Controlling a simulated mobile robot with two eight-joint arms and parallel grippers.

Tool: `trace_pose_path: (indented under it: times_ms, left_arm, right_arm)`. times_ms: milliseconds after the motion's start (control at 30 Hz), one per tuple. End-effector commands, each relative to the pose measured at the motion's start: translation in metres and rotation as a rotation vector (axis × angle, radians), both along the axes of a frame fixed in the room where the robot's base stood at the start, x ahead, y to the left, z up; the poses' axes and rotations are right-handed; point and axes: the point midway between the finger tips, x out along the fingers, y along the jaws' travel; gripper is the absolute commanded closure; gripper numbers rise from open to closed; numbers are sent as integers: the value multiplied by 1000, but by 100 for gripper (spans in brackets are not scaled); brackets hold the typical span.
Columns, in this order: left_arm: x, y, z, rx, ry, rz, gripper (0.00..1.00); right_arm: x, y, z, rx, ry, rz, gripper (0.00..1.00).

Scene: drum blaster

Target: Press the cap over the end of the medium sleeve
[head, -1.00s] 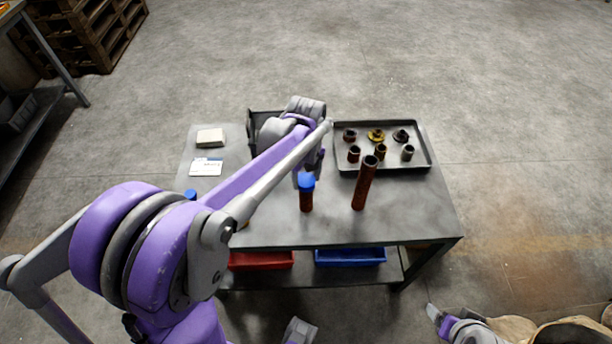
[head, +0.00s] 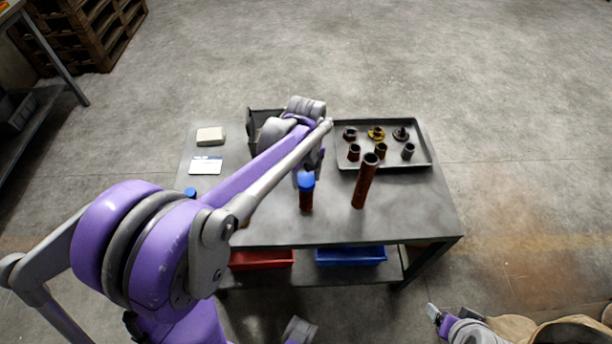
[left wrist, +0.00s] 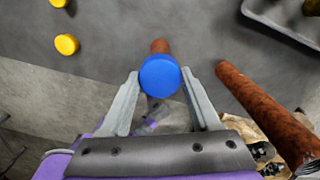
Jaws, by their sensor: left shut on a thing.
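A blue cap (head: 306,180) is at the upper end of a rusty brown medium sleeve (head: 306,203), which stands upright on the table. My left gripper (left wrist: 160,84) is shut on the cap in the left wrist view, one finger on each side. The cap (left wrist: 160,73) hides most of the sleeve there; a bit of the sleeve (left wrist: 159,46) shows behind it. I cannot tell whether the cap is seated on the sleeve or just above it. My right gripper (head: 434,313) is at the lower right, away from the table; its opening is too small to judge.
A taller rusty sleeve (head: 364,184) stands close to the right. A grey tray (head: 427,146) with several small fittings lies behind it. Another blue cap (head: 190,192) is at the table's left, and yellow caps (left wrist: 67,44) show in the left wrist view. The table's right front is clear.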

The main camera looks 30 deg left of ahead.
Motion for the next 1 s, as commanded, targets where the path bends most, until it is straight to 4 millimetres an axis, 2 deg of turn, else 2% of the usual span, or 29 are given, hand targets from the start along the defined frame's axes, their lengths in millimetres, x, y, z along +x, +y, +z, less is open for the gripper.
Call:
trace_pose_path:
  times_ms: [833, 867, 1000]
  left_arm:
    - [0, 0, -8, 0, 0, 0, 89]
    - [0, 0, -8, 0, 0, 0, 33]
    - [0, 0, -7, 0, 0, 0, 8]
  right_arm:
    - [-1, 0, -5, 0, 2, 0, 22]
    - [-1, 0, -5, 0, 2, 0, 22]
    - [-1, 0, -5, 0, 2, 0, 22]
